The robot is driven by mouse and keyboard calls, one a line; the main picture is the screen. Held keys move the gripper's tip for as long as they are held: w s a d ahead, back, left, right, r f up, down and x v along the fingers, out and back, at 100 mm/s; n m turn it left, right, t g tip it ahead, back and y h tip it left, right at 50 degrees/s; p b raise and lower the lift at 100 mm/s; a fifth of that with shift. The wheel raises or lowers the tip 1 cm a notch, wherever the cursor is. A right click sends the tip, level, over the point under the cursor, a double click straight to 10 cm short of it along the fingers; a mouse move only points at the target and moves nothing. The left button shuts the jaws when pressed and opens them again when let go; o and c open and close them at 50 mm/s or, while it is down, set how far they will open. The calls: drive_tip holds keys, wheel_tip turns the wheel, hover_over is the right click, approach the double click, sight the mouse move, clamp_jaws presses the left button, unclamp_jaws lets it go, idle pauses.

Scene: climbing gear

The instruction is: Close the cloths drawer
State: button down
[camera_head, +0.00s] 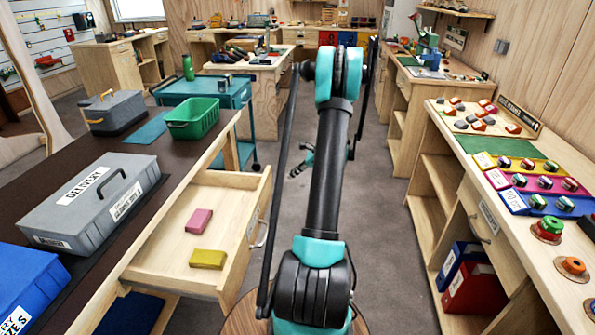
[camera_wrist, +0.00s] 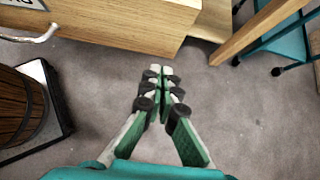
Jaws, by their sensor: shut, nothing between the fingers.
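The cloths drawer (camera_head: 160,262) stands pulled out from the left workbench in the head view. A pink folded cloth (camera_head: 199,221) and a yellow one (camera_head: 207,259) lie inside. Its front carries a label and a metal handle (camera_head: 262,229). In the wrist view the drawer's wooden front (camera_wrist: 110,22) crosses the top, with its handle (camera_wrist: 35,36) at upper left. My gripper (camera_wrist: 160,74) is shut and empty, over the grey floor, just below the right end of that front in the picture. In the head view my gripper (camera_head: 301,163) is small and partly hidden by my arm, right of the drawer.
The workbench (camera_head: 165,150) bears a grey delivery box (camera_head: 90,205), a blue box (camera_head: 30,285) and a green bin (camera_head: 193,118). A teal cart (camera_head: 212,88) stands behind it. The right bench (camera_head: 468,150) holds trays of gear. Floor shows between the benches.

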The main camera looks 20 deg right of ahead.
sight(201, 171)
drive_tip(key=w+a+f, duration=0.2)
drive_tip(key=a, duration=0.1)
drive_tip(key=w+a+f, duration=0.1)
drive_tip(key=a, duration=0.1)
drive_tip(key=shift+w, duration=0.1)
drive_tip(key=shift+w+a, duration=0.35)
drive_tip(key=shift+a, duration=0.05)
drive_tip(key=w+a, duration=0.6)
drive_tip(key=a, duration=0.3)
drive_tip(key=w+a, duration=0.6)
drive_tip(key=a, duration=0.3)
drive_tip(key=w+a, duration=0.6)
drive_tip(key=a, duration=0.4)
drive_tip(key=shift+w, duration=0.2)
drive_tip(key=shift+w+a+r, duration=0.1)
drive_tip(key=shift+w+a, duration=0.25)
drive_tip(key=shift+a, duration=0.1)
drive_tip(key=shift+a, duration=0.1)
